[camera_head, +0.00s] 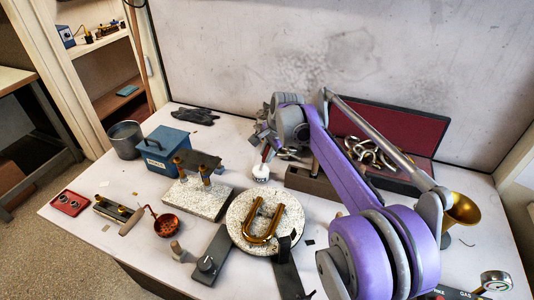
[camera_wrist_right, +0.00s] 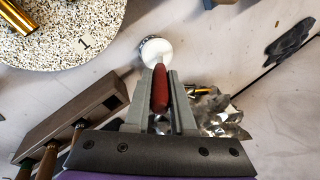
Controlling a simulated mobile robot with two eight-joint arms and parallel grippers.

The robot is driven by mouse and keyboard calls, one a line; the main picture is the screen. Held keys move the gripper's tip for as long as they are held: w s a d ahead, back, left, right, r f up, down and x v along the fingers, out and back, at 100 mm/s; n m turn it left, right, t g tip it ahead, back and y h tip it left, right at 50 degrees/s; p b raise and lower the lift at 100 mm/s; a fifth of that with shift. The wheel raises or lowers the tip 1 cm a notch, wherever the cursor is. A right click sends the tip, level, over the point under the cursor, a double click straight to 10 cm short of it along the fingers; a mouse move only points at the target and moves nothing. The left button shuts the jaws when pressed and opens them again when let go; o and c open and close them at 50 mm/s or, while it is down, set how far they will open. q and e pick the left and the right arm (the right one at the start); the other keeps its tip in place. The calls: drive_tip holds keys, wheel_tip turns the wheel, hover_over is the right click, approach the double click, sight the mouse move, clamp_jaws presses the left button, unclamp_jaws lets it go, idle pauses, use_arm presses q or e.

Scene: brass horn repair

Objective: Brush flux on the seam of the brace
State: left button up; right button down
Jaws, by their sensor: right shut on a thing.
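My right gripper (camera_head: 268,138) is shut on a red-handled brush (camera_head: 265,153), which points down. In the right wrist view, the gripper (camera_wrist_right: 160,80) has the red handle (camera_wrist_right: 160,88) between its fingers. The brush's lower end is at a small white pot (camera_head: 261,174), also seen in the wrist view (camera_wrist_right: 155,50); I cannot tell whether the tip is inside it. A U-shaped brass tube (camera_head: 262,238) lies on a round speckled disc (camera_head: 236,206). I cannot make out the brace's seam. My left gripper is not in view.
A speckled block (camera_head: 185,204) with brass posts stands left of the disc. A blue box (camera_head: 163,151) and grey bucket (camera_head: 125,140) are behind it. A copper ladle (camera_head: 167,226) lies at left. An open red-lined case (camera_head: 392,150) stands behind my arm, near a brass horn bell (camera_head: 462,209).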

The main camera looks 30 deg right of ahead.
drive_tip(key=shift+r+p, duration=2.25)
drive_tip(key=shift+r, duration=1.3)
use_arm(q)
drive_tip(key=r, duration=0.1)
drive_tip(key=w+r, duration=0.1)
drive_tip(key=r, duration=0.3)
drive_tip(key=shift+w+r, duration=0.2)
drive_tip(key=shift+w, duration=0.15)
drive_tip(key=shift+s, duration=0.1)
use_arm(e)
drive_tip(key=shift+f, duration=0.15)
